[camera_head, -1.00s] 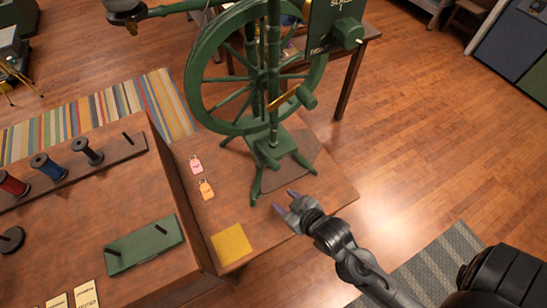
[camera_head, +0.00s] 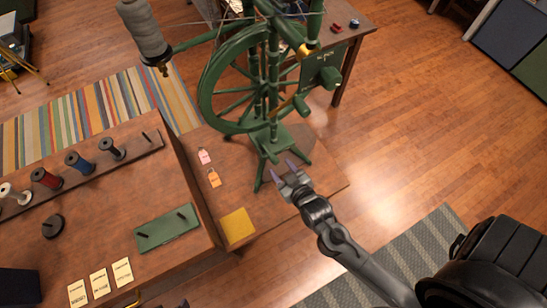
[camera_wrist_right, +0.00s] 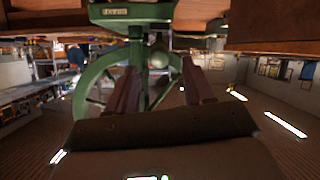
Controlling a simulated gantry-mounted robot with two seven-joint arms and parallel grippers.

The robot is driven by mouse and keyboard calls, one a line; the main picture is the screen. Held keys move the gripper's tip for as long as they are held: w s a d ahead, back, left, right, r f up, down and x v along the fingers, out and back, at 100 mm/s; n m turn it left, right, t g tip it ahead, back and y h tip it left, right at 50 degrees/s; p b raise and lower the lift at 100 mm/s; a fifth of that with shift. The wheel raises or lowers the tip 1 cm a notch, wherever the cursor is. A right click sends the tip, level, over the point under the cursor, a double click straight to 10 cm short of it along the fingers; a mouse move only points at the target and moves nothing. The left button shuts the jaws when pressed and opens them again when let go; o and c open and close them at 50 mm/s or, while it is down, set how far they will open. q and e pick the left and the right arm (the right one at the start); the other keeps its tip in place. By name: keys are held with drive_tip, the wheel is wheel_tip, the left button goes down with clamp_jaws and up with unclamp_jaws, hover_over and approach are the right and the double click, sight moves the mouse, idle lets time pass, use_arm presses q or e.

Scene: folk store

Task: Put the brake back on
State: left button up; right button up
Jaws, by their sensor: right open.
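A green spinning wheel (camera_head: 206,90) stands on a low wooden table at the centre of the head view. A brass bar (camera_head: 281,109) with a green end piece (camera_head: 300,105) sits low by its right rim. I cannot tell whether this is the brake. A green lettered box with a knob (camera_head: 328,78) is mounted higher on the right. My right gripper (camera_head: 283,168) is open and empty, in front of the wheel's foot and apart from the wheel. In the right wrist view, the wheel (camera_wrist_right: 92,80) appears beyond its parted fingers. My left gripper is not in view.
A yellow cloth (camera_head: 238,226) and two small tags, pink (camera_head: 205,156) and orange (camera_head: 214,178), lie on the low table (camera_head: 315,190). A wooden counter with spools (camera_head: 78,163) and a green board (camera_head: 166,230) stands left. Open floor lies right.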

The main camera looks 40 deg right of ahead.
sight(276, 162)
drive_tip(key=b+x, duration=0.1)
drive_tip(key=x, duration=0.5)
drive_tip(key=shift+w+f, duration=0.1)
drive_tip(key=shift+w, duration=0.2)
clamp_jaws()
